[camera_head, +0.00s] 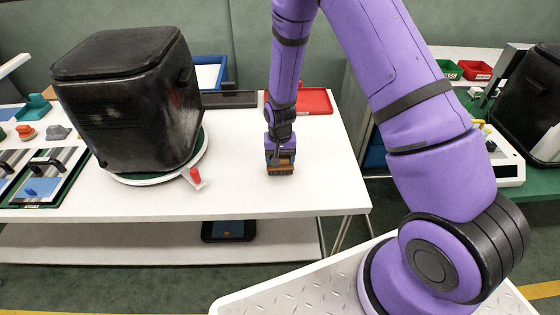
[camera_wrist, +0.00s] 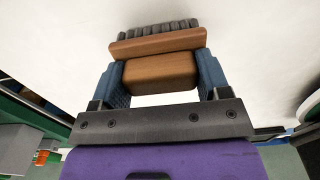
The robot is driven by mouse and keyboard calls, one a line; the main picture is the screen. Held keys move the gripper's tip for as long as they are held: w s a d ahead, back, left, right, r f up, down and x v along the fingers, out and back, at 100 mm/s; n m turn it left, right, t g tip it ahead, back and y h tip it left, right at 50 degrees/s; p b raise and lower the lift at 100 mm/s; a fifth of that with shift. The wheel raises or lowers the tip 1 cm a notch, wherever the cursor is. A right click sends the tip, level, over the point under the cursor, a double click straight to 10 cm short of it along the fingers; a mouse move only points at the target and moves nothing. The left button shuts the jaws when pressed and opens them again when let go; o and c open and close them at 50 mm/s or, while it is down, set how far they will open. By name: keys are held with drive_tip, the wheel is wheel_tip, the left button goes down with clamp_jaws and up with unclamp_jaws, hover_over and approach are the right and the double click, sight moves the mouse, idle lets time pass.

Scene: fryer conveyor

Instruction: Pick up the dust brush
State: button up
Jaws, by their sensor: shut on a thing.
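The dust brush (camera_wrist: 158,70) has a brown wooden body and a row of dark grey bristles at its far side in the wrist view. My gripper (camera_wrist: 160,75) is shut on it, with a blue finger against each side of the wooden handle. In the head view the brush (camera_head: 280,168) is at the white table's front middle, under my gripper (camera_head: 280,157). I cannot tell whether the brush touches the tabletop.
A black fryer-like appliance (camera_head: 130,100) stands on a round green-and-white base to the left, with a red-tipped lever (camera_head: 195,176). A red tray (camera_head: 312,101) and a blue tray (camera_head: 209,72) lie behind. The white tabletop (camera_head: 325,165) right of the brush is clear.

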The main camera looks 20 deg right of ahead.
wheel_tip(320, 180, up, 2)
drive_tip(key=shift+r, duration=0.1)
drive_tip(key=s+r, duration=0.1)
drive_tip(key=s, duration=1.5)
drive_tip(key=shift+r, duration=0.3)
